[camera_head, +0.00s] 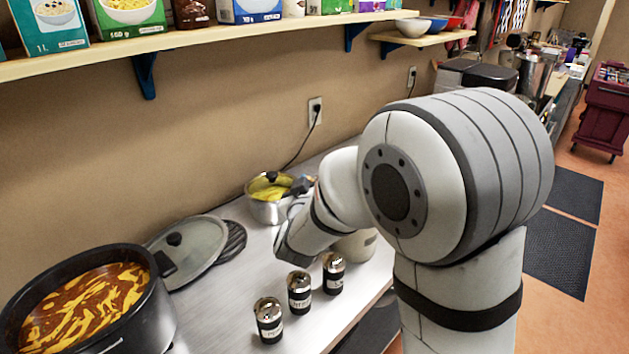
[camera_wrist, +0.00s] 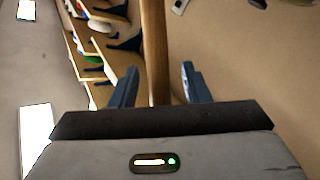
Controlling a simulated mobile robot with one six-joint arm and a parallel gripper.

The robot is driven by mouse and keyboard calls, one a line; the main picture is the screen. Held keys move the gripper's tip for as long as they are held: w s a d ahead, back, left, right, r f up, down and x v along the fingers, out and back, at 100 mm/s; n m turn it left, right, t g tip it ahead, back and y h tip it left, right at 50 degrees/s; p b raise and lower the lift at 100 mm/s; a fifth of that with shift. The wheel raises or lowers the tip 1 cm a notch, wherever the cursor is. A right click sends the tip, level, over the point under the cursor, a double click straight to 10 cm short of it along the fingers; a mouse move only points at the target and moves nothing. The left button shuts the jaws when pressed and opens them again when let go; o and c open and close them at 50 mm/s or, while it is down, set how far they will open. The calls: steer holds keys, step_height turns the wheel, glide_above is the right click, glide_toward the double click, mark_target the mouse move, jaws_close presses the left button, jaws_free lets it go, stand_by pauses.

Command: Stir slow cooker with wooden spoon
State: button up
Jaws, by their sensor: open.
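The slow cooker (camera_head: 140,325) is a large black pot at the lower left of the head view. It is uncovered and holds a brown and yellow stew (camera_head: 85,305). A wooden handle (camera_wrist: 155,35), which looks like the wooden spoon's, runs upright between the fingers of my gripper (camera_wrist: 158,88) in the wrist view. The fingers are open, with a gap on each side of the handle. Its spoon end is not in view. In the head view my arm hides the spoon and most of a beige container (camera_head: 357,247) on the counter.
A glass lid (camera_head: 190,250) lies beside the slow cooker, near a dark round mat (camera_head: 233,242). A metal pot (camera_head: 265,211) stands behind my wrist. Three dark jars (camera_head: 299,292) stand near the counter's front edge. A loaded shelf (camera_head: 200,42) overhangs the counter.

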steer(key=shift+c, duration=0.3)
jaws_close()
stand_by(0.3)
steer(key=shift+r, duration=0.1)
steer(key=shift+r+p, duration=0.85)
steer(key=shift+r, duration=0.7)
step_height(320, 180, up, 14)
steer(key=p, duration=0.7)
steer(key=shift+p, duration=0.4)
steer(key=shift+f, duration=0.2)
